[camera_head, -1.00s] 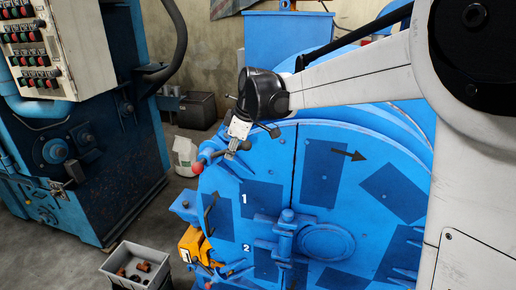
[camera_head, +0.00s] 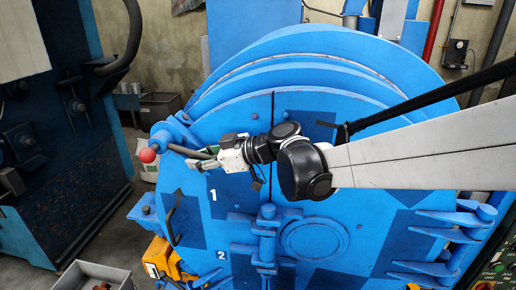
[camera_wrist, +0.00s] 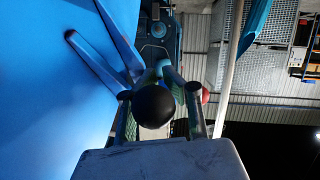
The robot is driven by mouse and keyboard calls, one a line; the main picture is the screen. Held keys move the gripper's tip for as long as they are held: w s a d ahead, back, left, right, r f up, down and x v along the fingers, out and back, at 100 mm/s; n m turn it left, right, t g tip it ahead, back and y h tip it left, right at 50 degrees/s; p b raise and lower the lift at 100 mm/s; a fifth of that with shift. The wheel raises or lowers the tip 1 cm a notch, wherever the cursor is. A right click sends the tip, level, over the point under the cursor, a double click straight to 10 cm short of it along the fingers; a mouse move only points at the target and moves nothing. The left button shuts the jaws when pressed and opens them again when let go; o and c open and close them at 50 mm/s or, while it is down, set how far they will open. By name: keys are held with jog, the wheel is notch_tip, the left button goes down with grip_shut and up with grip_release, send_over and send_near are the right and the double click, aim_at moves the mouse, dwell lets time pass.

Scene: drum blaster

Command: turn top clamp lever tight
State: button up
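The top clamp lever (camera_head: 186,151) is a dark bar with a red ball (camera_head: 148,155) at its left end, at the upper left of the blue drum door (camera_head: 300,190). My gripper (camera_head: 197,163) is at the lever's right part, pointing left. In the wrist view, a black ball (camera_wrist: 153,106), apparently the lever's near end, sits between my two spread fingers (camera_wrist: 160,102). A gap shows on its right side; contact on the left is unclear. The red ball (camera_wrist: 205,96) shows beyond the right finger. Blue clamp parts (camera_wrist: 165,72) lie behind the black ball.
The blue door surface lies close along the left of the wrist view. A curved black handle (camera_head: 171,218) and an orange part (camera_head: 158,252) are below the lever. A grey bin (camera_head: 95,277) stands at lower left.

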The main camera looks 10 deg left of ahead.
jog(key=shift+o, duration=1.3)
jog(key=shift+s+r, duration=0.2)
jog(key=shift+r, duration=0.05)
jog(key=shift+o, duration=1.2)
jog(key=shift+a, duration=0.15)
jog(key=v, duration=1.2)
